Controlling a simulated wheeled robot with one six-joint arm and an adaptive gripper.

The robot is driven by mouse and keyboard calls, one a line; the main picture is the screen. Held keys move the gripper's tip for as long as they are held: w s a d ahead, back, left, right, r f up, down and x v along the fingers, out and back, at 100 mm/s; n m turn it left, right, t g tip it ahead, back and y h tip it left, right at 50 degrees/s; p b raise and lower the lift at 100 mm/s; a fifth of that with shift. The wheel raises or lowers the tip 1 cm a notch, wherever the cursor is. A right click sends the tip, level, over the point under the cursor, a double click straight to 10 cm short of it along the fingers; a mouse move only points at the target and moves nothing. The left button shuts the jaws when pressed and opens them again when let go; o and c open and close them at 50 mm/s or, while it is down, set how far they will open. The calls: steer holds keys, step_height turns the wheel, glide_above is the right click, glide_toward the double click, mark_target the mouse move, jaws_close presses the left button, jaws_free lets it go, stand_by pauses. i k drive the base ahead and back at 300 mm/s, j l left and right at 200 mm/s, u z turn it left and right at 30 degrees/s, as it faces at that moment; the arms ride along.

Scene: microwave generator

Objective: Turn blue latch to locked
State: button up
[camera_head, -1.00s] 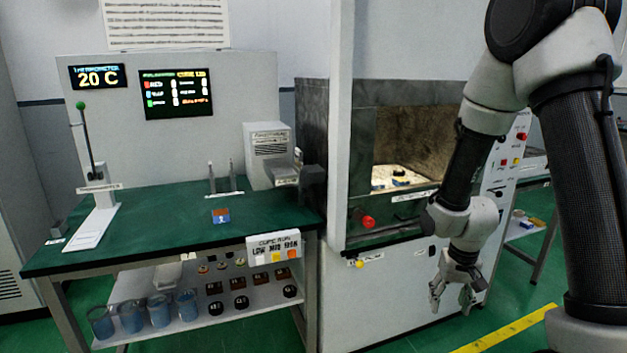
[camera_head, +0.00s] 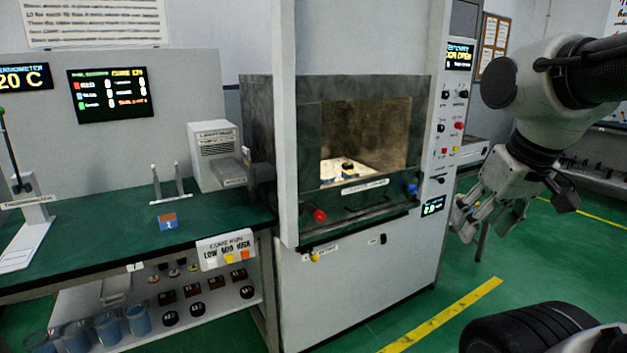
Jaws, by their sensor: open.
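The blue latch (camera_head: 412,189) is a small blue knob at the right end of the sill below the microwave chamber's opening. A red knob (camera_head: 319,215) sits at the left end of the same sill. The chamber opening (camera_head: 364,143) shows a lit inside with a small dark and blue item on a pale floor. The panel screen (camera_head: 459,56) appears to read "DOOR OPEN". My gripper (camera_head: 484,226) is open and empty, pointing down, to the right of the cabinet and apart from the latch.
A yellow knob (camera_head: 314,256) sits low on the cabinet front. The control panel (camera_head: 452,110) with several buttons stands right of the opening. A green-topped bench (camera_head: 100,235) with a shelf is at left.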

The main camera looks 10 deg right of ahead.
mark_target(410, 189)
steer(key=i+l, duration=0.85)
steer(key=i, duration=0.05)
